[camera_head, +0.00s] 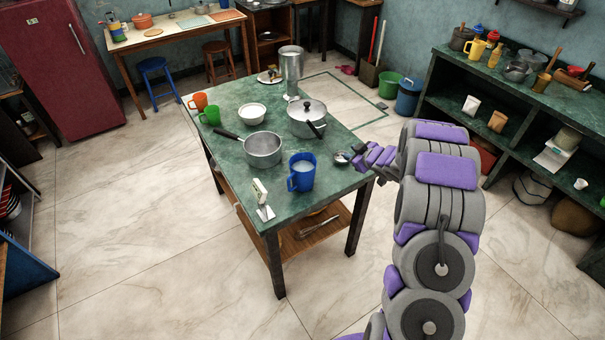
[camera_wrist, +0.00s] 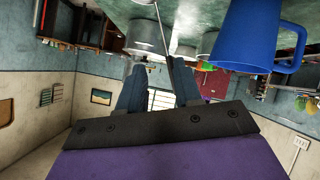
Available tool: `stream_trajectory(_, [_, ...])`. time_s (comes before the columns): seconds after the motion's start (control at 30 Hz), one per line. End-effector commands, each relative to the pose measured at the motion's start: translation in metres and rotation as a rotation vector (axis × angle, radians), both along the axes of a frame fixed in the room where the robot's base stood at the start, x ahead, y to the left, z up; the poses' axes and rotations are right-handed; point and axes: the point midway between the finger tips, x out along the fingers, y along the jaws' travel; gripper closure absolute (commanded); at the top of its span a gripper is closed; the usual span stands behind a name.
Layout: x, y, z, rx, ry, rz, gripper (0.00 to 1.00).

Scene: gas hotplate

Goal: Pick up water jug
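The blue jug (camera_head: 302,172) stands upright near the front of the green table, its handle to the left, with pale liquid showing inside. In the wrist view, which looks upside down, the jug (camera_wrist: 245,38) is large at the upper right, handle on its right side. My gripper (camera_head: 362,155) is at the table's right edge, to the right of the jug and apart from it. In the wrist view my gripper (camera_wrist: 159,88) shows two fingers spread, with nothing held between them.
A saucepan (camera_head: 263,150), lidded pot (camera_head: 307,120), white bowl (camera_head: 252,113), orange mug (camera_head: 199,101) and green mug (camera_head: 211,116) share the table (camera_head: 225,155).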

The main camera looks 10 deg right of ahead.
Motion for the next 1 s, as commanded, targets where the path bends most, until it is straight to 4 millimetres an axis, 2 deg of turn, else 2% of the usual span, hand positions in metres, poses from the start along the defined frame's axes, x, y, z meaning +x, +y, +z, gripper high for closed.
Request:
stream_trajectory(0.03, [-0.002,0.003,-0.015,0.037,-0.014,0.044,0.66])
stream_trajectory(0.17, [-0.011,0.018,-0.045,0.147,-0.071,0.172,0.66])
stream_trajectory(0.3, [-0.034,0.039,-0.073,0.291,-0.130,0.305,0.66])
stream_trajectory(0.4, [-0.055,0.053,-0.086,0.392,-0.171,0.391,0.66])
stream_trajectory(0.6, [-0.096,0.079,-0.100,0.565,-0.230,0.512,0.66])
stream_trajectory(0.7, [-0.108,0.087,-0.101,0.607,-0.248,0.545,0.66])
stream_trajectory(0.83, [-0.111,0.096,-0.102,0.632,-0.257,0.563,0.66])
stream_trajectory(1.0, [-0.095,0.117,-0.103,0.636,-0.256,0.569,0.66])
